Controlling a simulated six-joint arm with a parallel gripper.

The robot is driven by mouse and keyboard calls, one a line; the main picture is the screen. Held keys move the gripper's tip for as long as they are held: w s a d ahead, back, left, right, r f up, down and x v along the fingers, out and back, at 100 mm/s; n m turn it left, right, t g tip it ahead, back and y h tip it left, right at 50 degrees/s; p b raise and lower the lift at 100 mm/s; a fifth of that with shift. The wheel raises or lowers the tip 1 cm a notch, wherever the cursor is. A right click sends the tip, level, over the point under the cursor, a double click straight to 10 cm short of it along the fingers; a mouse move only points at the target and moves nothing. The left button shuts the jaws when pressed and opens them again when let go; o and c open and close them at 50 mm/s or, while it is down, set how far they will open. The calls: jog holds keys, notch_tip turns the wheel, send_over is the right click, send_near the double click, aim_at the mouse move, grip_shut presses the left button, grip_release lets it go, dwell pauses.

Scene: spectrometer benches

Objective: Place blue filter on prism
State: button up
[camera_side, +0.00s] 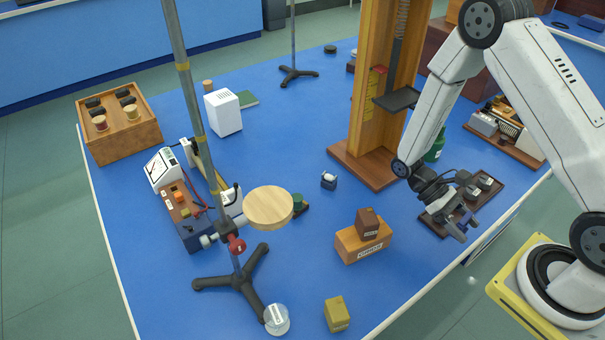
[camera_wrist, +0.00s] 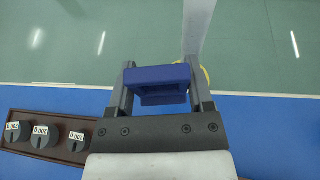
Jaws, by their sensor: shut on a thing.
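My gripper (camera_side: 455,226) is at the right side of the bench, in front of a dark tray in the side view. It is shut on the blue filter (camera_wrist: 157,76), a dark blue block with a recess, which lies between the two fingers in the wrist view. I cannot make out a prism with certainty.
A tray of labelled weights (camera_wrist: 72,147) is beside my gripper. A tall wooden column (camera_side: 382,110) stands behind. An orange box (camera_side: 352,245) with a brown block (camera_side: 367,222) on top, a yellow block (camera_side: 337,314) and a stand with a round wooden disc (camera_side: 268,206) are to the left.

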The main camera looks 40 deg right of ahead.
jog(key=w+a+m+t+y, duration=0.3)
jog(key=a+m+y, duration=0.65)
jog(key=a, duration=1.25)
notch_tip(320, 180, up, 4)
jog(key=m+t+y, duration=0.6)
jog(key=m+t, duration=0.4)
send_over(274, 315)
jog(key=shift+r+h, duration=0.15)
jog(key=shift+h, duration=0.1)
jog(key=shift+f, duration=2.25)
jog(key=shift+f, duration=1.75)
jog(key=shift+f, duration=0.15)
